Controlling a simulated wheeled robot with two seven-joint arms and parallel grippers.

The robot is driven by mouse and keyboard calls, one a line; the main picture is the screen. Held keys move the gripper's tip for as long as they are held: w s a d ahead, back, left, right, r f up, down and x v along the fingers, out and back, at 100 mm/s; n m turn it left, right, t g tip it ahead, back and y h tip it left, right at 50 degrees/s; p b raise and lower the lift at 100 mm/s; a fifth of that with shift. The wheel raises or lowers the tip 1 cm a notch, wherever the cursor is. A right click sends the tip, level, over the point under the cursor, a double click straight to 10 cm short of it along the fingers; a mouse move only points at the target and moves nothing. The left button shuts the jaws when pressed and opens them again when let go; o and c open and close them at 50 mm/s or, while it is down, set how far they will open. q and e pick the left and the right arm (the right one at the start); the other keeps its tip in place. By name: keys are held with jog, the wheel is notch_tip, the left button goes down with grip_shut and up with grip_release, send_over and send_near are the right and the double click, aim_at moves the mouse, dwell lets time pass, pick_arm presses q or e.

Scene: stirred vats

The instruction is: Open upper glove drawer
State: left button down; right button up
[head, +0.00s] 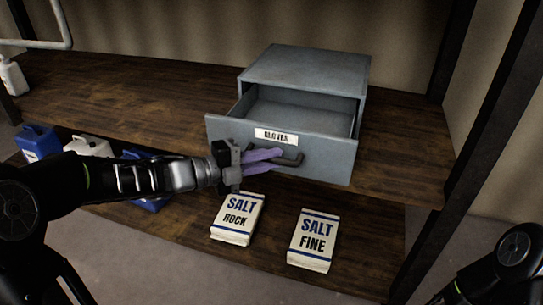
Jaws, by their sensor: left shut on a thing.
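A grey metal drawer unit (310,65) stands on the upper wooden shelf. Its drawer (225,135), labelled "GLOVES", is pulled out toward me, and part of its inside shows, with nothing seen in it. A dark bar handle (292,160) sits on the drawer front below the label. My left gripper (278,157) reaches in from the left, with purple fingers at the handle. It is shut on the handle, whose left part the fingers hide. My right gripper is out of view; only part of that arm shows at the lower right.
A dark shelf post (478,150) rises at the right.

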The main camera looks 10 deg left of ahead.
pick_arm(q)
jog(key=shift+s, duration=0.85)
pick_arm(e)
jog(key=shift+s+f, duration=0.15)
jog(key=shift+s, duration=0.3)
pick_arm(q)
jog(key=c, duration=1.7)
grip_release()
jog(key=shift+a, duration=0.1)
jog(key=v, duration=0.7)
jog(key=shift+s+a, duration=0.2)
jog(key=shift+a, duration=0.1)
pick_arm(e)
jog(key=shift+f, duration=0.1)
